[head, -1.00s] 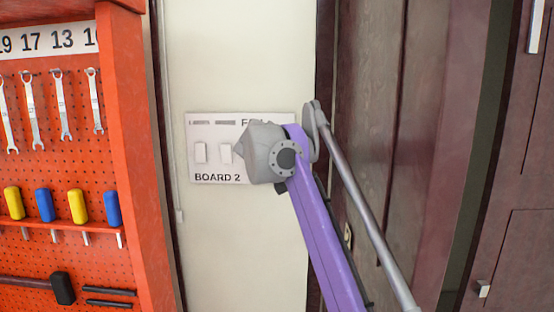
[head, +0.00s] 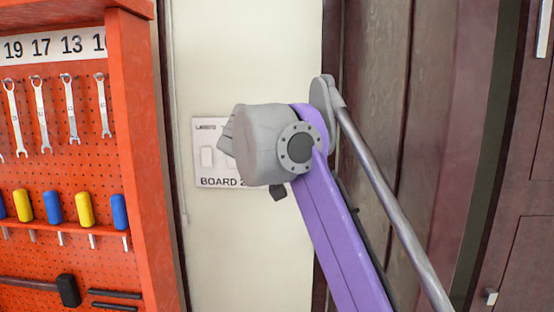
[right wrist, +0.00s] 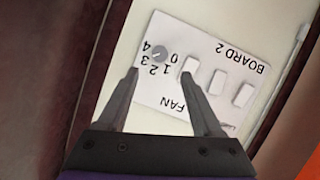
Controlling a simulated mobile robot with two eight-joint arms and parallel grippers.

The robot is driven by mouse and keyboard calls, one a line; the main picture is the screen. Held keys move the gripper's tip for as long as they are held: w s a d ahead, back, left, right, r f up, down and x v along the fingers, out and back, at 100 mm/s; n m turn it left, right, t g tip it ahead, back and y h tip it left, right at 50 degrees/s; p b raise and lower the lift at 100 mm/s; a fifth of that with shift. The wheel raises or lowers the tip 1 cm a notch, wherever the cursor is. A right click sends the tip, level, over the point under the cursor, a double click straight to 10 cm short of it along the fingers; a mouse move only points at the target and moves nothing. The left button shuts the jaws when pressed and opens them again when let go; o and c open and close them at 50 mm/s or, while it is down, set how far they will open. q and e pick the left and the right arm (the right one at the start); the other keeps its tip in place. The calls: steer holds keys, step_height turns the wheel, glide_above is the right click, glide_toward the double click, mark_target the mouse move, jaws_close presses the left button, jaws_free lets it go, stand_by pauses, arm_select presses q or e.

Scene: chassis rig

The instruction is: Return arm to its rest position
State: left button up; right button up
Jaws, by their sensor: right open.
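My right arm, purple with a grey joint, reaches up in the head view in front of the white switch board (head: 207,182) marked "BOARD 2". The arm hides most of the board's right side. The gripper's fingers are hidden behind the grey joint there. In the right wrist view my right gripper (right wrist: 166,85) is open and empty, its two dark fingers apart. Beyond them the board (right wrist: 215,55) appears upside down, with several white rocker switches and a grey round fan knob (right wrist: 159,54). I cannot tell the exact gap to the board. My left gripper is not in view.
An orange pegboard rack (head: 138,160) with wrenches, screwdrivers with yellow and blue handles, and a hammer (head: 68,290) stands left of the board. Dark wooden panels (head: 425,150) stand close on the right. A pale wall strip (head: 245,60) lies between them.

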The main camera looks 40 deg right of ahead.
stand_by(0.4)
